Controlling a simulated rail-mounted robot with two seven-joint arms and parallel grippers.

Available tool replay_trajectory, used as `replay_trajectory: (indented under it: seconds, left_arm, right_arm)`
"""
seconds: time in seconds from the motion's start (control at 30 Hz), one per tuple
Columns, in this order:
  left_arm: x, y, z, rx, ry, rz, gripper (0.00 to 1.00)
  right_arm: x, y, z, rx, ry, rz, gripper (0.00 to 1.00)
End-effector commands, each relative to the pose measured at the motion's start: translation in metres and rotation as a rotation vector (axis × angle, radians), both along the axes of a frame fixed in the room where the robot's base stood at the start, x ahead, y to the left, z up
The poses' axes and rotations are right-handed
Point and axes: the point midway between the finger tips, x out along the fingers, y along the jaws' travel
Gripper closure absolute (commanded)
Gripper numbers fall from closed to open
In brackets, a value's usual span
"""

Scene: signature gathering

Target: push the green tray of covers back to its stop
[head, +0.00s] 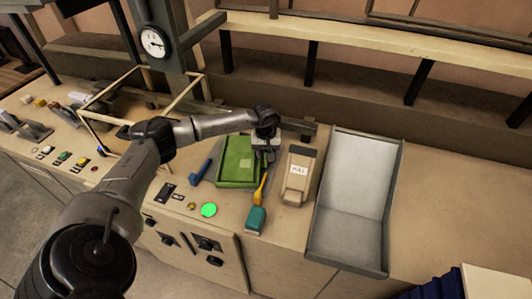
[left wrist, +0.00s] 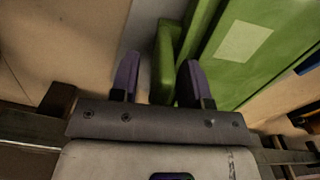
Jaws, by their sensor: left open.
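The green tray (head: 228,177) lies on the tan bench near the middle of the head view. It has a pale rectangular patch on its green inside. My left gripper (head: 266,143) is over the tray's right far part, its fingers mostly hidden by the wrist. In the left wrist view my left gripper (left wrist: 159,68) is open, with two purple fingertips apart. A narrow green upright part of the tray (left wrist: 165,60) stands between them, closer to the right finger; I cannot tell whether they touch. The tray's body (left wrist: 215,60) extends to the right. My right gripper is not in view.
A beige device (head: 298,175) and a large grey metal tray (head: 350,200) stand right of the green tray. A teal block (head: 256,219) and yellow handle (head: 259,190) lie in front. A blue tool (head: 200,172) is at left. A wooden frame (head: 110,92) stands farther left.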

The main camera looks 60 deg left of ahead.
Motion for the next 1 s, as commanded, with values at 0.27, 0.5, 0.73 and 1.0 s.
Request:
replay_trajectory:
  seconds: [0.27, 0.5, 0.73, 1.0]
  left_arm:
    - [0.001, 0.001, 0.048, 0.002, -0.006, 0.001, 0.58]
    - [0.001, 0.000, 0.093, 0.001, -0.004, 0.000, 0.58]
    - [0.000, 0.000, 0.122, 0.000, -0.002, 0.001, 0.58]
    - [0.000, 0.000, 0.133, 0.000, -0.001, 0.001, 0.58]
  right_arm:
    - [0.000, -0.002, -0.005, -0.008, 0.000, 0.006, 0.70]
    - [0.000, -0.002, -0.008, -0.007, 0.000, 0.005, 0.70]
    - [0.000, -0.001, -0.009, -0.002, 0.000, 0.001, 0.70]
    - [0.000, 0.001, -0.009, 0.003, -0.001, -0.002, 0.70]
